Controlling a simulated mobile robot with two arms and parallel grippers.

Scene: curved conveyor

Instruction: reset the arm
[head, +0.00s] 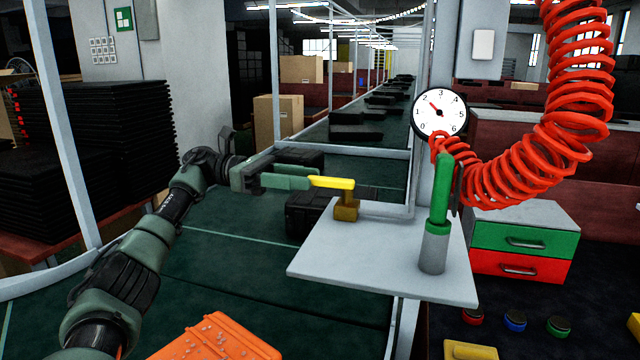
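My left arm comes in from the left and reaches over the green conveyor. My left gripper (308,181) is at the yellow lever (333,183) on its brass-coloured base (346,210). Its fingers point right and their tips meet or overlap the lever's left end. I cannot tell whether they are closed on it. The lever base stands at the back left of a light grey plate (370,262). My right gripper is not in view.
A green-handled tool (441,195) stands in a grey holder (433,250) on the plate, with a red coiled hose (560,130) beside it. A gauge (440,113) hangs behind. An orange case (215,338) lies at the lower left. Posts frame the conveyor.

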